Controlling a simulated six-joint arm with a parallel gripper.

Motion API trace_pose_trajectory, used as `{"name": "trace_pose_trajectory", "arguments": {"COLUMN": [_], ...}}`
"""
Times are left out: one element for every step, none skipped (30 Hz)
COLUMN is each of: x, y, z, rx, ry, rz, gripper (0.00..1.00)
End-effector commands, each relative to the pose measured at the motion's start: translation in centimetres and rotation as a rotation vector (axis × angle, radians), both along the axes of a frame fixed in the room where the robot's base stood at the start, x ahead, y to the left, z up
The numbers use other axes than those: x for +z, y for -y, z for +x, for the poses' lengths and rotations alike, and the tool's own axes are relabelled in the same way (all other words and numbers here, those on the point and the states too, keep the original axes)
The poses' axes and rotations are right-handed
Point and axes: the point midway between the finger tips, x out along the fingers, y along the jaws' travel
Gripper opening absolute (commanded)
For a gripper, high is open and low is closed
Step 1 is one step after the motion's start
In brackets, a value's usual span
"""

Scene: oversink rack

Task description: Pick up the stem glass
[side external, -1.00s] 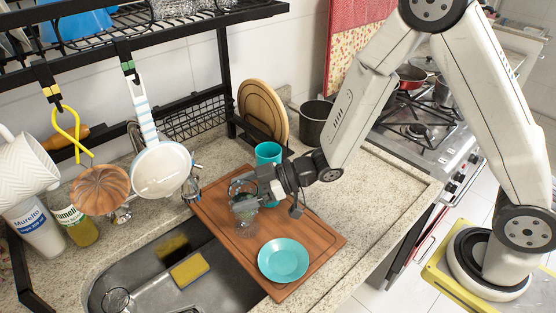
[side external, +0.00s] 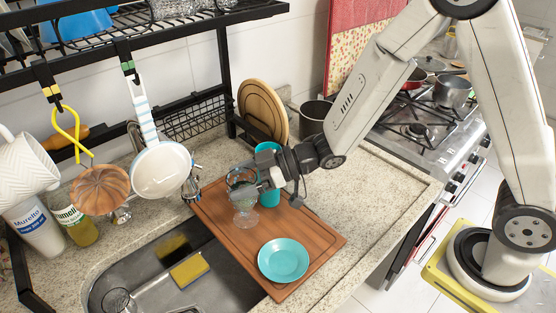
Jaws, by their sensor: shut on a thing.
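The clear stem glass (side external: 245,212) is upright above the brown wooden board (side external: 322,237), with its round foot showing below its bowl. I cannot tell from this view whether the foot touches the board. My gripper (side external: 259,184) is at the bowl from the right and is shut on the glass. The fingers partly hide the bowl's right side.
A turquoise cup (side external: 268,152) stands close behind my gripper, partly hidden by it. A turquoise plate (side external: 283,260) lies on the board's front part. The sink (side external: 215,283) with a yellow sponge (side external: 189,270) is at the left. A white pan (side external: 161,170) hangs from the rack.

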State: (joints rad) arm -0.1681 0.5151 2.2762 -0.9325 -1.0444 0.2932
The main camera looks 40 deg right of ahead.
Motion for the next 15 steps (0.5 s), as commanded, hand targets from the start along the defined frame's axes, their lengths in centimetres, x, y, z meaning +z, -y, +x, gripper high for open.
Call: {"name": "trace_pose_trajectory", "arguments": {"x": [0.8,1.1,1.6,2.0,2.4,2.9,3.3,3.6,4.1,4.4,4.7,5.0,5.3,5.5,5.8], "y": [0.0,0.0,0.0,0.0,0.0,0.0,0.0,0.0,0.0,0.0,0.0,0.0,0.0,0.0,0.0], "z": [0.0,0.0,0.0,0.0,0.0,0.0,0.0,0.0,0.0,0.0,0.0,0.0,0.0,0.0,0.0], "rx": [0.001,0.001,0.0,0.001,0.0,0.001,0.001,0.001,0.0,0.0,0.0,0.001,0.001,0.001,0.001], "ry": [0.006,0.006,0.005,0.006,0.006,0.005,0.006,0.005,0.006,0.006,0.004,0.006,0.004,0.003,0.004], "rz": [0.001,0.0,0.0,0.0,0.001,0.001,0.0,0.0,0.001,0.001,0.001,0.0,0.0,0.0,0.001], "gripper": [0.0,0.0,0.0,0.0,0.0,0.0,0.0,0.0,0.0,0.0,0.0,0.0,0.0,0.0,0.0]}}
